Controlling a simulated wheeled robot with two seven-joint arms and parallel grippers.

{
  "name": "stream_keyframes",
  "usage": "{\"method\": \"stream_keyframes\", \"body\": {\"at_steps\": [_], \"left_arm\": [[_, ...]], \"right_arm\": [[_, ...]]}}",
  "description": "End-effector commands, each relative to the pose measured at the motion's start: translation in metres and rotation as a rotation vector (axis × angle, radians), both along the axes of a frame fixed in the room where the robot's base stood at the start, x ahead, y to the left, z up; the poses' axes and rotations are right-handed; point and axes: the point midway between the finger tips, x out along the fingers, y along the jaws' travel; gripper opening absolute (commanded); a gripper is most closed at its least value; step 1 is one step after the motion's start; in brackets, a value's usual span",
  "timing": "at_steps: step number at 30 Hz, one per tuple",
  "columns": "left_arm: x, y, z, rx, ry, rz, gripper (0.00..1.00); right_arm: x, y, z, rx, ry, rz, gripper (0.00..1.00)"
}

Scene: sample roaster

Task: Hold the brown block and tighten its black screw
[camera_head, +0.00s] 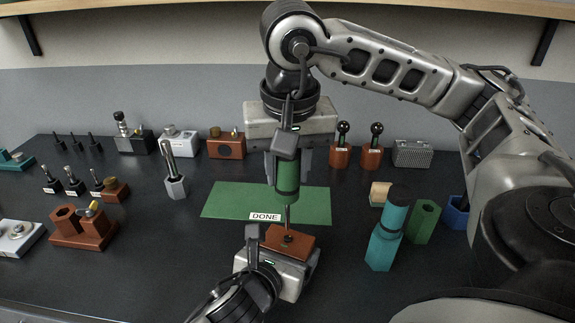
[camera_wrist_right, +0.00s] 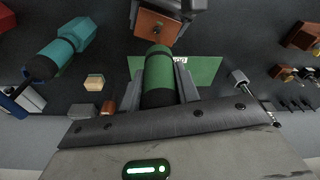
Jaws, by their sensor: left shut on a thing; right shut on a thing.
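The brown block (camera_head: 303,238) is held in my left gripper (camera_head: 284,246), low in the middle of the head view. It also shows at the top of the right wrist view (camera_wrist_right: 146,27). The black screw (camera_head: 288,239) is a small dark spot on the block's top. My right gripper (camera_head: 288,176) is shut on a green screwdriver (camera_head: 287,183), which also shows in the right wrist view (camera_wrist_right: 158,75). The screwdriver points down, its thin shaft above the block and its tip at the screw. I cannot tell whether the tip is seated in the screw.
A green mat (camera_head: 230,202) labelled DONE lies behind the block. A brown two-part fixture (camera_head: 80,238) and several tools stand left.

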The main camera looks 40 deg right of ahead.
Motion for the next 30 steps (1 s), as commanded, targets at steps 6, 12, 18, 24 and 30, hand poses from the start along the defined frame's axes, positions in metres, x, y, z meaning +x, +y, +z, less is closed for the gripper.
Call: {"method": "stream_keyframes", "body": {"at_steps": [6,12,18,24,30], "left_arm": [[0.0,0.0,0.0,0.0,0.002,0.001,0.51],[0.0,0.0,0.0,0.0,0.002,0.001,0.51],[0.0,0.0,0.0,0.0,0.002,0.001,0.51],[0.0,0.0,0.0,0.0,0.002,0.001,0.51],[0.0,0.0,0.0,0.0,0.002,0.001,0.51]], "right_arm": [[0.0,0.0,-0.004,0.0,0.0,0.0,0.0],[0.0,0.0,-0.01,0.0,0.001,0.0,0.0],[0.0,0.0,-0.015,0.0,0.0,-0.001,0.0],[0.0,0.0,-0.02,0.0,0.001,0.0,0.0],[0.0,0.0,-0.022,0.0,0.0,-0.019,0.0]]}}
